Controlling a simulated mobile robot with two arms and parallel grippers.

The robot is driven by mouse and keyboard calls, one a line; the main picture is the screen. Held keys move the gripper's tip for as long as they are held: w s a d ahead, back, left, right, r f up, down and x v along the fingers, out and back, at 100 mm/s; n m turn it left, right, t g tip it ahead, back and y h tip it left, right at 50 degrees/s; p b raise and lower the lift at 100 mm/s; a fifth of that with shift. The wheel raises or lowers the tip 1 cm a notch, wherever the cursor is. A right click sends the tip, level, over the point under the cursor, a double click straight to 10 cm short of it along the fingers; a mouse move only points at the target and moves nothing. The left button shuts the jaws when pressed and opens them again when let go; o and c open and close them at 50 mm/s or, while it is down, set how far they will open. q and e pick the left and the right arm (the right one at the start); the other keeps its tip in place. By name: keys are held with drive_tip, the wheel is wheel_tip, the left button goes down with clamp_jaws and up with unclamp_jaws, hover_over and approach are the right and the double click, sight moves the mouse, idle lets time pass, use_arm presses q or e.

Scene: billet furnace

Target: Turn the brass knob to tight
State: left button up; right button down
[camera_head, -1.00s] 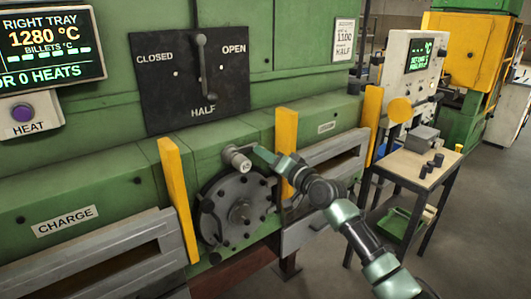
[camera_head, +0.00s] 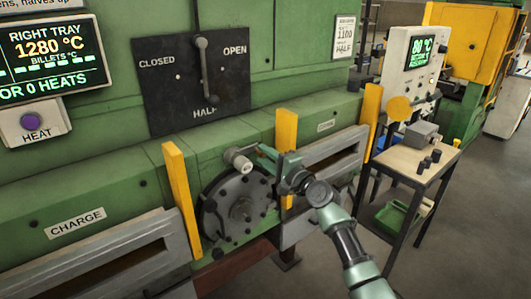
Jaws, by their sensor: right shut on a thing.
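A dark round wheel (camera_head: 222,207) is mounted on the green machine front between two yellow posts. A pale grey cylindrical crank handle (camera_head: 239,162) sticks out from near its top, and a grey hub (camera_head: 242,209) sits at its middle. My right gripper (camera_head: 262,157) reaches in from the right and is shut at the crank handle; the exact contact is partly hidden. No knob here is clearly brass. A round yellow disc (camera_head: 400,108) shows by the white control panel (camera_head: 409,72), well away from my gripper; I cannot tell whether it is the knob. My left gripper is not in view.
A lever (camera_head: 203,68) on a black plate marked CLOSED, HALF and OPEN points down toward HALF. Yellow posts (camera_head: 181,200) (camera_head: 286,133) flank the wheel. A small table (camera_head: 414,164) with dark cylinders stands at right. Clear floor lies at lower right.

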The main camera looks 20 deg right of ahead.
drive_tip(key=shift+m, duration=0.6)
drive_tip(key=c, duration=1.1)
unclamp_jaws()
drive_tip(key=b+v, duration=0.1)
drive_tip(key=v, duration=0.7)
drive_tip(key=shift+w+f, duration=0.1)
